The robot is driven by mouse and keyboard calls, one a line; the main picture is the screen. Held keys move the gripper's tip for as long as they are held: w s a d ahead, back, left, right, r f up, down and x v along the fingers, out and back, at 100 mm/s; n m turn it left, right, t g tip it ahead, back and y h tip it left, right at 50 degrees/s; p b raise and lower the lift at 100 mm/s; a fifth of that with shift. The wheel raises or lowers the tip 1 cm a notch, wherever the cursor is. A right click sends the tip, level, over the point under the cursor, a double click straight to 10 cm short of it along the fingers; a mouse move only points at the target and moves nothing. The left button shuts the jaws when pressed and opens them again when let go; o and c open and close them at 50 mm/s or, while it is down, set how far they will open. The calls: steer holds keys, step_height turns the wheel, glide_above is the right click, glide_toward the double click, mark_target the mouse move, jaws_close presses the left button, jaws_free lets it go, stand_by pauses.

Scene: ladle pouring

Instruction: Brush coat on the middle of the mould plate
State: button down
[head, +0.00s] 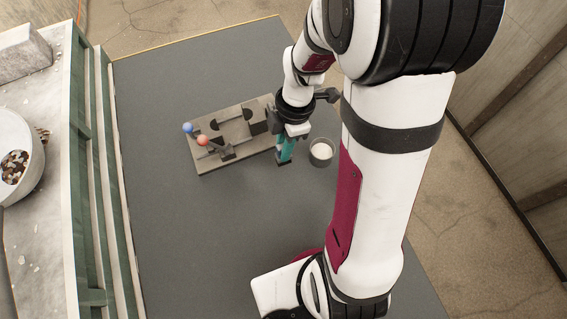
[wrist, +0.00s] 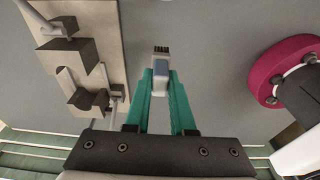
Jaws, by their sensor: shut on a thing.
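The mould plate (head: 206,166) is a flat grey-brown slab on the table in the head view, with dark blocks and grey bars on it. It also shows at the upper left of the wrist view (wrist: 108,32). My gripper (head: 285,156) is just off the plate's right end, between the plate and a grey cup (head: 320,161) with white contents. In the wrist view my teal fingers (wrist: 161,85) are shut on a brush (wrist: 160,67) with a pale body and short dark bristles. The brush points away from the plate's blocks, over bare table. I cannot tell whether the bristles carry coat.
A blue ball (head: 187,127) and a red ball (head: 202,141) stand at the plate's left side. A pale counter (head: 55,185) with a white bowl (head: 32,135) lies at the far left. The grey table (head: 190,240) in front of the plate is clear.

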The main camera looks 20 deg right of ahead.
stand_by(0.4)
steer(key=d+m, duration=0.6)
steer(key=d, duration=0.4)
steer(key=shift+d+r+t, duration=0.2)
steer(key=shift+r+t, duration=0.05)
steer(key=shift+t, duration=0.15)
steer(key=shift+w, duration=0.1)
steer(key=shift+f, duration=1.15)
steer(key=shift+f, duration=0.6)
stand_by(0.5)
stand_by(0.4)
